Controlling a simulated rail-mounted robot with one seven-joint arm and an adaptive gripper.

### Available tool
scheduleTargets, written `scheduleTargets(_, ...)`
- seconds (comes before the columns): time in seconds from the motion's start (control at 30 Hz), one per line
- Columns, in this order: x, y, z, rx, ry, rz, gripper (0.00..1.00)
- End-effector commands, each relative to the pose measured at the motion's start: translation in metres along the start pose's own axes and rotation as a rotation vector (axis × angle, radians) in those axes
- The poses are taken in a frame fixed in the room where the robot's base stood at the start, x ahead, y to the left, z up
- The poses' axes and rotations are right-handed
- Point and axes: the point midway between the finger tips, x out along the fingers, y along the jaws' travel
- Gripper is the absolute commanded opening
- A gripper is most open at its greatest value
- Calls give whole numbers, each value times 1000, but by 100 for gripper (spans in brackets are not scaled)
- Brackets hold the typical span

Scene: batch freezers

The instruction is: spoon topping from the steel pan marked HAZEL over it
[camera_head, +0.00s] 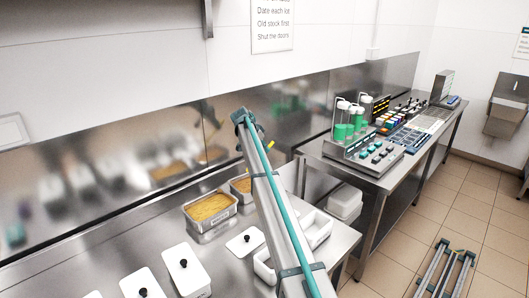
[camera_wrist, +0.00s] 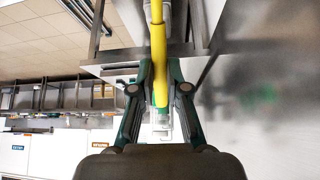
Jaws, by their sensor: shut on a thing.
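My gripper (camera_wrist: 160,85) has its teal and grey fingers closed on a yellow handle (camera_wrist: 157,35), which I take for the spoon's. In the head view a small yellow bit (camera_head: 271,144) shows just right of my arm, and the gripper is mostly hidden behind the arm. Two steel pans of tan crumbly topping stand on the counter: a nearer one (camera_head: 211,209) and a farther one (camera_head: 240,186), partly behind my arm. I cannot read HAZEL on either. The spoon's bowl and any load on it are not clear in either view.
White lidded tubs (camera_head: 186,271) stand at the front of the counter (camera_head: 219,262). A loose white lid (camera_head: 245,241) lies near an open white tub (camera_head: 264,267); another open tub (camera_head: 316,228) is right of my arm. A second bench (camera_head: 372,181) holds bottles and button panels.

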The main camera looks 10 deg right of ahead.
Motion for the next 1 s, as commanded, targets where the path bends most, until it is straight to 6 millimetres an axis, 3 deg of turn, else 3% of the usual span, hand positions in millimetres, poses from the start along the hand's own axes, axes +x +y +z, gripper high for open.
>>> scheduleTargets(1.0, 48, 1, 30, 0, 4, 0, 0)
